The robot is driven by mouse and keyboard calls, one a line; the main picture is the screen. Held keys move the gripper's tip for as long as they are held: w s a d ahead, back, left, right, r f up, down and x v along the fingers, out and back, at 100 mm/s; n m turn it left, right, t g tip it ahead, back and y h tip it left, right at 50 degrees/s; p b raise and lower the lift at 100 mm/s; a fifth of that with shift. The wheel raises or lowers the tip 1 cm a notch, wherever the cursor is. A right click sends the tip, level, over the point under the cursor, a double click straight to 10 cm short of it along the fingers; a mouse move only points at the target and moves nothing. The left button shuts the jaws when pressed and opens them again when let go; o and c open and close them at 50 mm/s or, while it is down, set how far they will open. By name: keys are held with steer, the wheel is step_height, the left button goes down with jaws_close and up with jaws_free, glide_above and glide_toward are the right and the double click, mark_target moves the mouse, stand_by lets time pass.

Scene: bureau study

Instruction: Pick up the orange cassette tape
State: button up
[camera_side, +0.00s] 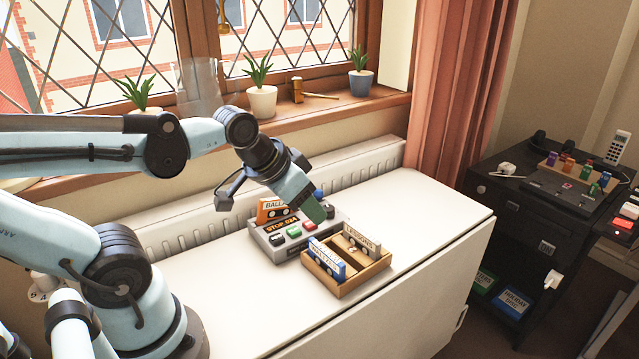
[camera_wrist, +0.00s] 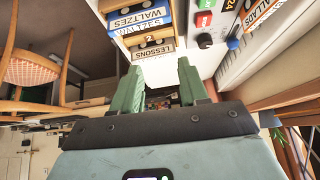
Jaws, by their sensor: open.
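The orange cassette tape (camera_side: 266,212), labelled BALLADS, stands upright at the back left of a grey tape player (camera_side: 268,248) on the white table. In the wrist view the orange tape (camera_wrist: 262,20) shows in part at the top right edge. My gripper (camera_side: 315,208) hangs over the right part of the player, to the right of the orange tape and apart from it. Its green fingers (camera_wrist: 162,86) are spread in the wrist view with nothing between them. The gripper hides some of the player.
A wooden tray (camera_side: 347,291) in front of the player holds a blue WALTZES cassette (camera_side: 326,264) and a LESSONS cassette (camera_side: 361,239). Potted plants stand on the windowsill (camera_side: 330,113) behind. The white table (camera_side: 430,215) is clear at right.

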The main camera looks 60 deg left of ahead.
mark_target(276, 198)
steer(key=a+r+g, duration=0.2)
steer(key=a+g, duration=0.1)
steer(key=a, duration=1.2)
steer(key=shift+s+a+x, duration=0.1)
steer(key=shift+s+x, duration=0.05)
steer(key=shift+x, duration=1.85)
steer(key=shift+s+a+x, duration=0.1)
steer(key=shift+s+x, duration=0.1)
steer(key=shift+x, duration=1.8)
steer(key=shift+s+a+x, duration=0.1)
steer(key=shift+s+x, duration=0.05)
steer(key=shift+x, duration=1.85)
steer(key=shift+f, duration=0.15)
steer(key=shift+c, duration=0.4)
jaws_close()
